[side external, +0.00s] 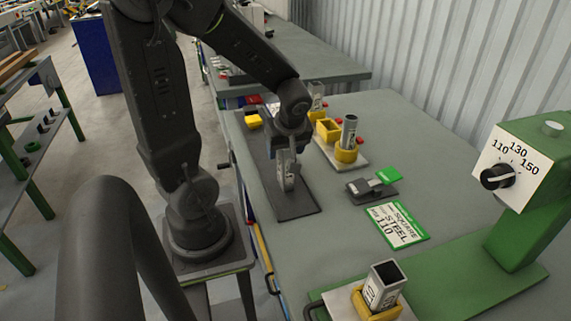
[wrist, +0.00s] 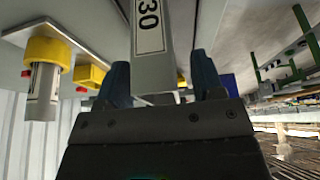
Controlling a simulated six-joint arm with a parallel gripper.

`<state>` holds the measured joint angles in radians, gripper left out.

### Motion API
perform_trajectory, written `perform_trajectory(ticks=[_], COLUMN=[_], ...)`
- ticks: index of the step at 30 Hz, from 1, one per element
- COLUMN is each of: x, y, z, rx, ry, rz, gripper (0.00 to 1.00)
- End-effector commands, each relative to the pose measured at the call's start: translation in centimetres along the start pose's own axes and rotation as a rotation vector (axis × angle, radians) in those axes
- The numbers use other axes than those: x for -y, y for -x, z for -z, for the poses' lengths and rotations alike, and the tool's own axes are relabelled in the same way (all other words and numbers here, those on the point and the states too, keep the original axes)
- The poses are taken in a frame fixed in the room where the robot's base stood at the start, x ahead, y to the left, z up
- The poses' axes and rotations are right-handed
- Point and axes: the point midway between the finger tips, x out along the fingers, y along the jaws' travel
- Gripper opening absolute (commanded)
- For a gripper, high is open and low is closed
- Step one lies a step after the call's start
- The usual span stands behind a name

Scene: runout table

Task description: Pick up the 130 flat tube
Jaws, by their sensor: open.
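A grey metal tube (side external: 287,178) stands on the dark mat, below and between my gripper's fingers in the side view. In the wrist view the tube (wrist: 153,66) carries a white label on which "30" can be read; the rest of the number is cut off at the top. My gripper (wrist: 160,82) is open, with one blue fingertip on each side of the tube. It also shows from the side, pointing down over the tube (side external: 285,152). No clear contact between fingers and tube can be seen.
A round tube (side external: 349,131) stands in a yellow holder, beside an empty yellow holder (side external: 327,129). A square tube (side external: 383,284) stands in front. A green-flagged block (side external: 372,187), a "SQUARE STEEL 110" card (side external: 397,225) and a green dial machine (side external: 530,185) lie to the right.

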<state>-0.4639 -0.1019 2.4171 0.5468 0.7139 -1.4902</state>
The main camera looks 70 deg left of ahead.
Motion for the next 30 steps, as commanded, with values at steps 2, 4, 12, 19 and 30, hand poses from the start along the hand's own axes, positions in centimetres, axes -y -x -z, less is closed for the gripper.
perform_trajectory(ticks=[2,4,12,19,30], x=[0.03,0.00,0.00,0.00,-0.03], y=[-0.57,-0.70,-0.66,-0.65,-0.62], z=[-0.01,-0.01,0.00,0.00,0.02], rx=[0.001,0.000,0.000,0.000,-0.001], ry=[-0.001,0.000,0.000,0.000,0.000], rz=[0.002,-0.001,-0.001,-0.001,-0.002], gripper=[0.62,0.62,0.52,0.30,0.04])
